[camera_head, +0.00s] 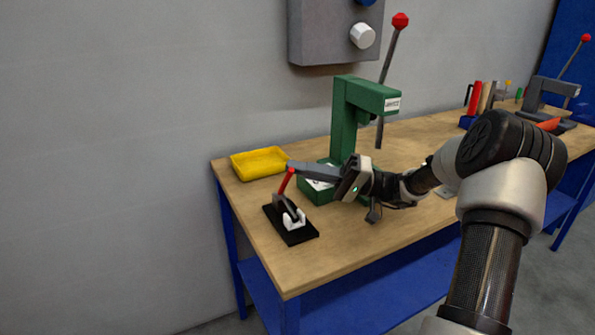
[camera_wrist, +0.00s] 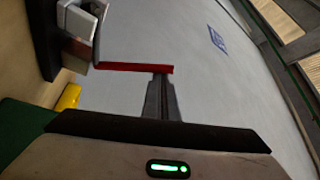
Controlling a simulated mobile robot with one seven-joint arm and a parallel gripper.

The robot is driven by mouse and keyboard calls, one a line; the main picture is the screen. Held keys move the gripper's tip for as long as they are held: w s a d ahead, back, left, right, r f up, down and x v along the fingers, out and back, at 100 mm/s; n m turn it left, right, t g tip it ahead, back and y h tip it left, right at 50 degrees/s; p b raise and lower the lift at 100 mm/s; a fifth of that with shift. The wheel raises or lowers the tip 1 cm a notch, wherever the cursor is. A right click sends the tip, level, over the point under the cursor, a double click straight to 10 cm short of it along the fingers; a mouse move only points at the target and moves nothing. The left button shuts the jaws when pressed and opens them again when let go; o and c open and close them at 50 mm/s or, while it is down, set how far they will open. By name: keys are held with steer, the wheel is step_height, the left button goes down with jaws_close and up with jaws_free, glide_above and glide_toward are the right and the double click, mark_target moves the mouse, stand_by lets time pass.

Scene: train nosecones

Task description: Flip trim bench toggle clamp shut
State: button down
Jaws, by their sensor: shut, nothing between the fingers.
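The toggle clamp (camera_head: 291,216) sits on a black base plate (camera_head: 300,236) near the left end of the wooden bench (camera_head: 350,245). Its red handle (camera_head: 286,182) stands up, tilted a little. My gripper (camera_head: 290,164) reaches in from the right with its fingers shut, its tips at the top end of the handle. In the wrist view the shut fingers (camera_wrist: 160,80) meet the free end of the red handle (camera_wrist: 130,67), beside it rather than around it. Whether they touch is hard to tell. The clamp's metal body (camera_wrist: 80,25) shows at upper left.
A green press (camera_head: 345,125) with a red-knobbed lever stands behind my gripper. A yellow tray (camera_head: 260,163) lies at the bench's back left corner. A grey control box (camera_head: 330,30) hangs on the wall.

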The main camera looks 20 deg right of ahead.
steer(key=shift+s+f, duration=0.4)
steer(key=shift+s, duration=0.05)
steer(key=shift+s+f, duration=0.1)
steer(key=shift+f, duration=0.05)
